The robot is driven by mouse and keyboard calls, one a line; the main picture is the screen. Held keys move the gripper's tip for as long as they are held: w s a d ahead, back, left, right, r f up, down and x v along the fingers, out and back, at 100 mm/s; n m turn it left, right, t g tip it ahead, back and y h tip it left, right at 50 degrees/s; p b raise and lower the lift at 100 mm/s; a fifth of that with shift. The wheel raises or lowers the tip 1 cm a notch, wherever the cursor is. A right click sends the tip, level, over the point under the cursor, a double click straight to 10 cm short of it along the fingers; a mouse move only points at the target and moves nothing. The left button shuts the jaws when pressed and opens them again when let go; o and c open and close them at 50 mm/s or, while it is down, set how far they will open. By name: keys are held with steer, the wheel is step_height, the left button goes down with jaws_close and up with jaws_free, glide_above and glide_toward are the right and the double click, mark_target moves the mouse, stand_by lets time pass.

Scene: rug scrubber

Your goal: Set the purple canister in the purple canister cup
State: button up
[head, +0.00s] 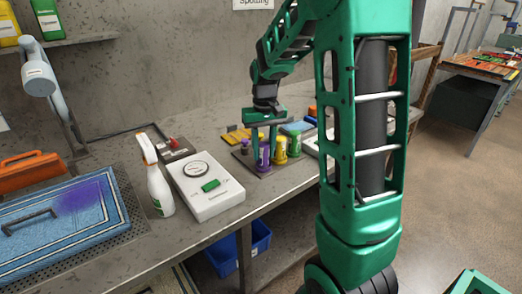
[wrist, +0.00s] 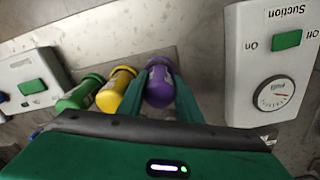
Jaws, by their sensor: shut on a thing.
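The purple canister (head: 264,157) is between the fingers of my gripper (head: 264,143), which is shut on it. It looks upright over a dark board (head: 262,170) on the bench; I cannot tell whether its base touches. In the wrist view, the purple canister (wrist: 159,88) sits between the two green fingers of my gripper (wrist: 160,92). A yellow canister (head: 280,151) and a green canister (head: 294,145) stand beside it. A small dark purple piece (head: 245,146) shows at the board's left. I cannot make out the purple canister cup for certain.
A white suction box (head: 208,190) with gauge and green switch lies left of the board. A white spray bottle (head: 157,178) stands farther left, near a blue rug (head: 62,222) with a purple stain. Yellow pieces (head: 239,135) lie behind the board.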

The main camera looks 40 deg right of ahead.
steer(key=o, duration=1.1)
step_height(320, 180, up, 11)
steer(key=shift+f, duration=0.15)
steer(key=shift+m, duration=0.6)
steer(key=s, duration=0.4)
steer(key=s+f, duration=0.1)
steer(key=s, duration=0.8)
steer(key=shift+a+f, duration=0.25)
steer(key=shift+f, duration=0.05)
steer(key=shift+m, duration=0.6)
steer(key=s+f, duration=0.2)
steer(key=s, duration=0.3)
steer(key=s+a+f, duration=0.1)
steer(key=s+f, duration=0.1)
steer(key=s, duration=0.3)
steer(key=s+a+f, duration=0.1)
steer(key=s+f, duration=0.1)
steer(key=s, duration=0.3)
steer(key=shift+s+a, duration=0.2)
steer(key=shift+a, duration=0.05)
steer(key=shift+c, duration=0.5)
